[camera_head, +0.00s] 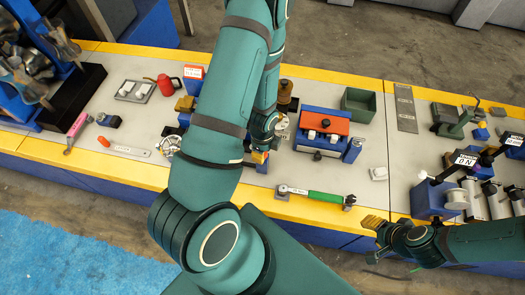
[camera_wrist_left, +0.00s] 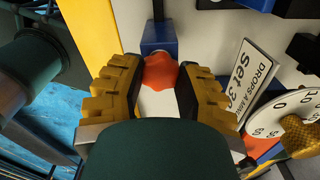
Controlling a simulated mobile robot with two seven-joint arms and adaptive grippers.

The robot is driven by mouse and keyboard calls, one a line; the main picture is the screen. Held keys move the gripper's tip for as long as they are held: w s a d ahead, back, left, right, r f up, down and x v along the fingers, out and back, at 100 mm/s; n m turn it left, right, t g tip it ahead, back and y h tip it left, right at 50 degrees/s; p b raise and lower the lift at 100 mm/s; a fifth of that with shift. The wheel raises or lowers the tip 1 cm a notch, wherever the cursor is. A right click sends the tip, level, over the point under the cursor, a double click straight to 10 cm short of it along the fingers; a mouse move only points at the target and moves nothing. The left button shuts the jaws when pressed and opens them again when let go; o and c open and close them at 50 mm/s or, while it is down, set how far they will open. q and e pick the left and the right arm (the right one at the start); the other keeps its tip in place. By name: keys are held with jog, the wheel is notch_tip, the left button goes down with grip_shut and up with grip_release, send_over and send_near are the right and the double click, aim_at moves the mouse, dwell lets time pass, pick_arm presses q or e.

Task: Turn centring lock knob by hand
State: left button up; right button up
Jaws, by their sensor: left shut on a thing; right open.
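An orange-red lobed knob (camera_wrist_left: 160,71) shows in the left wrist view, on the near face of a blue block (camera_wrist_left: 158,36). My left gripper (camera_wrist_left: 158,82) has one ridged yellow finger on each side of the knob and is shut on it. The finger pads and the dark part of my gripper hide some of the knob's lower surroundings. In the head view my left gripper (camera_head: 259,157) is by the bench's front strip, and my arm covers much of that spot. My right gripper (camera_head: 374,224) is open and empty at the bench's front edge.
A white dial (camera_wrist_left: 285,112) and a printed sign (camera_wrist_left: 252,80) stand right of the knob. A blue and orange device (camera_head: 325,125) and a green bin (camera_head: 358,104) stand further right.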

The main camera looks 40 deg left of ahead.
pick_arm(q)
jog(key=o, duration=0.9)
jog(key=shift+r+p, duration=0.75)
jog(key=shift+r, duration=0.3)
jog(key=shift+f, duration=0.1)
